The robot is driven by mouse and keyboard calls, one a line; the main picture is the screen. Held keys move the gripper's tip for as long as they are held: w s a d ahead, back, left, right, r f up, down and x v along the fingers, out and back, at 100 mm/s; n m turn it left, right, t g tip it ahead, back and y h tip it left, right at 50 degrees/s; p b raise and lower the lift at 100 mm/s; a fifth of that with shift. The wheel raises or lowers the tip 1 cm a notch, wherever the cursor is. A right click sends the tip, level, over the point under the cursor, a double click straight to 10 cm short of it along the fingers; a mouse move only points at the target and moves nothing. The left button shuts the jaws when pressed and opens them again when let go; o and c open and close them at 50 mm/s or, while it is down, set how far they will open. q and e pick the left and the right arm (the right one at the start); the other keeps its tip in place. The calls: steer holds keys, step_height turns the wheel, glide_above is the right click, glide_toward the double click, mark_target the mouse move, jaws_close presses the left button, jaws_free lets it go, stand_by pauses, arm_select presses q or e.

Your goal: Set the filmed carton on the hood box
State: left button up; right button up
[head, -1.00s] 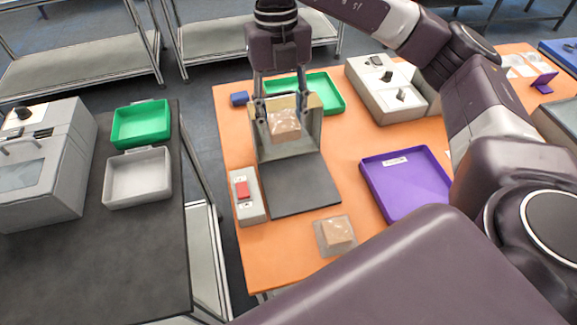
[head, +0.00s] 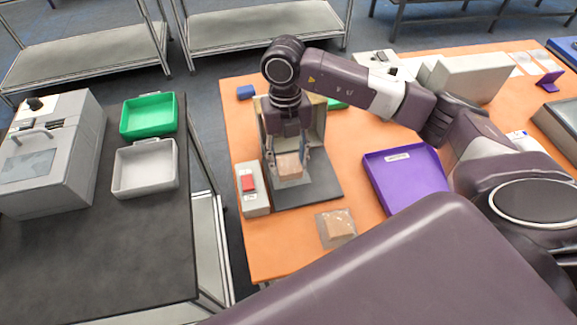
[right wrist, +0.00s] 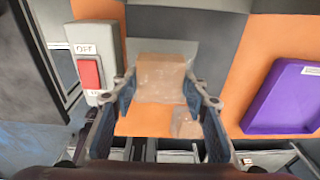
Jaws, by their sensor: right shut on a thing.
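A brown carton in clear film (head: 289,168) is held between the fingers of my right gripper (head: 288,156), over the dark flat plate (head: 318,190). In the right wrist view the carton (right wrist: 160,80) sits between both fingers; whether it touches the plate I cannot tell. Behind the plate stands a grey, upright, hood-like box (head: 319,120), partly hidden by my right arm. A second carton in loose clear film (head: 337,228) lies on the orange table in front of the plate. My left gripper is not in view.
A grey box with a red switch (head: 248,184) stands close left of the plate. A purple tray (head: 437,170) lies to the right. Pale equipment (head: 475,76) stands at the back right. Green (head: 148,130) and grey (head: 126,188) trays sit on the dark side table.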

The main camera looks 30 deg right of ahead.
mark_target(288, 161)
step_height(288, 161, down, 4)
steer(key=shift+r+p, duration=0.25)
steer(key=shift+p, duration=0.2)
steer(key=shift+f, duration=0.15)
steer(key=shift+f, duration=0.1)
steer(key=o, duration=1.3)
steer(key=shift+r, duration=0.2)
steer(key=r+b, duration=0.1)
steer(key=r, duration=0.2)
steer(key=w+r+b, duration=0.1)
steer(key=r, duration=0.3)
steer(key=r+b, duration=0.1)
steer(key=r, duration=0.2)
steer(key=shift+w+d+r+b, duration=0.2)
steer(key=shift+r+b, duration=0.1)
steer(key=shift+b, duration=0.1)
steer(key=shift+r, duration=0.6)
